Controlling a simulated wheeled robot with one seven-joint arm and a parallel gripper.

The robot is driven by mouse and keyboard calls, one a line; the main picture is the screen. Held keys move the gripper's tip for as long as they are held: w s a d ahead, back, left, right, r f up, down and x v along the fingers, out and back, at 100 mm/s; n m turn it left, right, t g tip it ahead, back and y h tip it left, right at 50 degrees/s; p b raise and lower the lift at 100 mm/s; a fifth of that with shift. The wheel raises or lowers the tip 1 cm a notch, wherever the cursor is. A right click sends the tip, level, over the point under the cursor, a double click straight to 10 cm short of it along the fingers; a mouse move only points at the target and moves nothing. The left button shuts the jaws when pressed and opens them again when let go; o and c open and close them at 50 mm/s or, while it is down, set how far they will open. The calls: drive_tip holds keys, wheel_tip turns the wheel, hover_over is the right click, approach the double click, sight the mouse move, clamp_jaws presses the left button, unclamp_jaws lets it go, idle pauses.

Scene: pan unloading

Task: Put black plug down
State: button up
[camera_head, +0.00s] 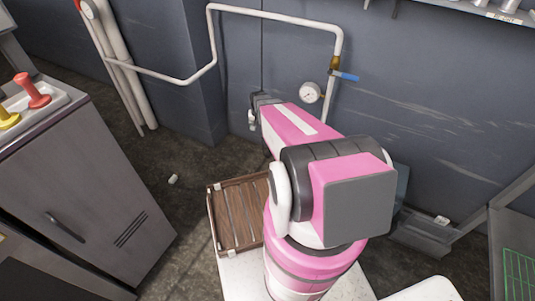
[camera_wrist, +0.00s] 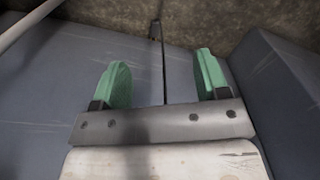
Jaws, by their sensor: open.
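I cannot make out a black plug in either view. My gripper (camera_wrist: 160,68) shows in the wrist view with its two green fingers wide apart. Nothing is held between them; behind them are the grey-blue wall and a thin dark vertical line on it. In the head view my pink and white arm reaches toward the back wall, and its far end is near the wall, left of the gauge. The fingers cannot be made out there.
A slatted brown wooden crate (camera_head: 213,222) lies left of my arm. A grey cabinet (camera_head: 85,190) stands left, with red (camera_head: 35,92) and yellow (camera_head: 8,118) pieces in a white tray on top. A white pipe (camera_head: 270,15), gauge (camera_head: 310,92) and blue valve handle (camera_head: 345,76) line the wall.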

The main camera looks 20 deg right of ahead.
drive_tip(key=w+d+f+m, duration=0.1)
drive_tip(key=w+d+f, duration=0.1)
drive_tip(key=w+f, duration=0.3)
drive_tip(key=w+d+f+m, duration=0.1)
drive_tip(key=w+d+f, duration=0.25)
drive_tip(key=f, duration=0.45)
drive_tip(key=m, duration=0.2)
hover_over(269, 152)
wheel_tip(269, 152, down, 13)
drive_tip(key=f, duration=0.6)
drive_tip(key=shift+s+a, duration=0.15)
drive_tip(key=shift+s, duration=0.1)
wheel_tip(269, 152, down, 5)
drive_tip(key=shift+w, duration=0.1)
drive_tip(key=shift+c, duration=0.3)
drive_tip(key=c, duration=1)
drive_tip(key=shift+r, duration=0.15)
